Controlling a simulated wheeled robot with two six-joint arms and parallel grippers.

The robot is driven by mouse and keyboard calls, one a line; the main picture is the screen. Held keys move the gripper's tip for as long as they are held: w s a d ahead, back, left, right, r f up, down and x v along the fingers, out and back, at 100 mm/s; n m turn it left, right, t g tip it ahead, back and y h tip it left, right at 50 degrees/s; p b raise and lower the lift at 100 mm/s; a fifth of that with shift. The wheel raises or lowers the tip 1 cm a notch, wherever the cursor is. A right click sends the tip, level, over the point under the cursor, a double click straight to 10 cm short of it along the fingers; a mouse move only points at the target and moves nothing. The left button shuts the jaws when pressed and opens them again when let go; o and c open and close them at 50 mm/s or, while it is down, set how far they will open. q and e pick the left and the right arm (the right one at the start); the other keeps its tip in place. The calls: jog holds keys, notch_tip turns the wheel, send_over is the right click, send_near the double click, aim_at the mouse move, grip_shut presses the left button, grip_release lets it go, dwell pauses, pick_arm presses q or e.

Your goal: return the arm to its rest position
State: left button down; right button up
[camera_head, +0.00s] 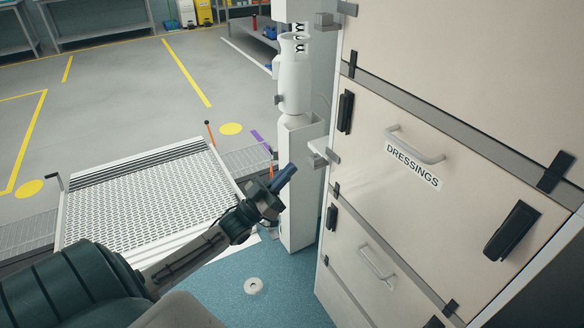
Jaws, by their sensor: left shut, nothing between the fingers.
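My left arm comes in from the lower left and reaches toward the middle of the picture. Its gripper (284,178) is shut and empty. In the picture the fingertips lie in front of the lower part of the white post, left of the cabinet. I cannot tell the exact gap between the gripper and the post. My right gripper is not in view.
A cream cabinet (460,215) with a drawer labelled DRESSINGS fills the right side. A white bracket post (298,215) stands beside it. A patterned ramp (140,200) lies at the left on the grey floor. A small white ring (253,286) lies on the blue floor.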

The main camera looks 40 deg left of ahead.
pick_arm(q)
jog(key=shift+s, duration=0.1)
dwell(0.4)
